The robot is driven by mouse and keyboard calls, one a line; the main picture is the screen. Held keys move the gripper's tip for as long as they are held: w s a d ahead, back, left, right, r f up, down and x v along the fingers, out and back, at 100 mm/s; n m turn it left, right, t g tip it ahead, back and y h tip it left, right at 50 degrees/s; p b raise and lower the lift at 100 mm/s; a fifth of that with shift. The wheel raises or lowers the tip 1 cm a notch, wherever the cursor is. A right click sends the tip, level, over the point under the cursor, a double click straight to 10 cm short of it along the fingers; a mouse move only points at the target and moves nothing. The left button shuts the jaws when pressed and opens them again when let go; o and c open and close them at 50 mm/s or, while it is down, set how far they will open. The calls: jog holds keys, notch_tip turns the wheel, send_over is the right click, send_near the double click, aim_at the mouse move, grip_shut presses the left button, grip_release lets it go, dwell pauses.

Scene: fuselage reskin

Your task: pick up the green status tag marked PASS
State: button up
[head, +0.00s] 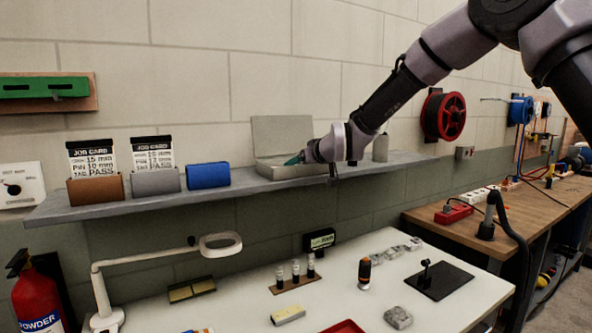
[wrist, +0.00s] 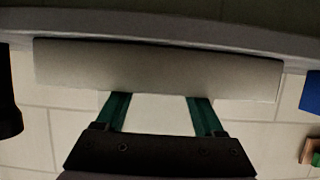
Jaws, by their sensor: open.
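I cannot make out a green status tag marked PASS in either view. Two white job cards, the left (head: 92,158) and the right (head: 152,153), stand in holders on the shelf, and PASS is printed on them. An open grey case (head: 283,134) with its lid up sits on the shelf; its inside is mostly hidden. My gripper (head: 296,159) is at the case. In the wrist view my gripper (wrist: 158,98) has its two green fingers apart with nothing visible between them. The fingertips end at the pale face of the case (wrist: 150,68); contact is unclear.
A blue box (head: 208,175) stands left of the case on the shelf (head: 130,207). A grey cylinder (head: 380,147) stands to its right. A green piece on a wooden board (head: 45,88) hangs at far left. A lamp (head: 220,244) stands on the white table below.

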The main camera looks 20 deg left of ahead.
jog(key=shift+x, duration=1.2)
grip_shut()
jog(key=shift+r, duration=0.1)
